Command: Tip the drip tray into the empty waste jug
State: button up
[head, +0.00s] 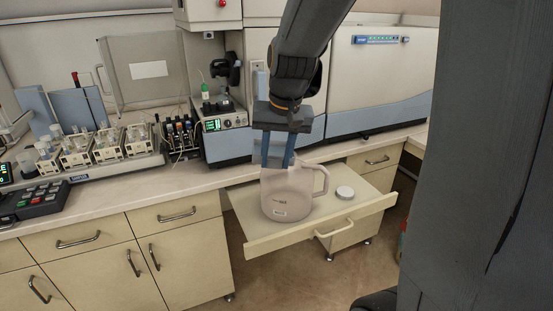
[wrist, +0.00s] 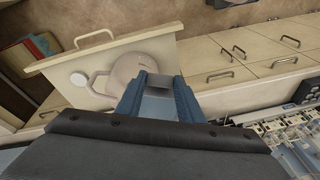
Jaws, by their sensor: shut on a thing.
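The waste jug (head: 287,196) is a translucent, pale pinkish jug with a handle on its right side. It stands upright on the pulled-out drawer board, and its round top shows in the wrist view (wrist: 127,70). My gripper (head: 276,163) points down at the jug's mouth, its blue fingertips level with the rim. In the wrist view my gripper (wrist: 161,80) is shut on a small grey piece, which appears to be the drip tray (wrist: 158,84). Most of this piece is hidden between the fingers. I cannot tell whether it touches the jug or holds liquid.
A round white lid (head: 345,192) lies right of the jug on the drawer board (head: 243,204). The spectrometer (head: 385,70) stands behind on the bench. Racks of small bottles (head: 105,148) and a keypad device (head: 38,200) occupy the left bench. Floor is clear below the drawer.

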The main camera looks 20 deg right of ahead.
jog(key=shift+w+d+r+g+y+p, duration=0.15)
jog(key=shift+d+r+g+y+p, duration=0.1)
jog(key=shift+r+p, duration=0.45)
jog(key=shift+w+d+r+g+y+p, duration=0.25)
jog(key=shift+r+p, duration=0.25)
jog(key=shift+p, duration=0.35)
jog(key=shift+w+d+r+g+y+p, duration=0.15)
jog(key=shift+r+g+y+p, duration=0.15)
jog(key=shift+r+p, duration=0.4)
jog(key=shift+w+d+r+m+g+y+p, duration=0.15)
jog(key=shift+w+d+r+g+y+p, duration=0.2)
jog(key=shift+r+p, duration=0.3)
jog(key=shift+w+d+r+m+g+y+p, duration=0.25)
jog(key=shift+r+y+p, duration=0.2)
jog(key=shift+p, duration=0.4)
dwell(2.1)
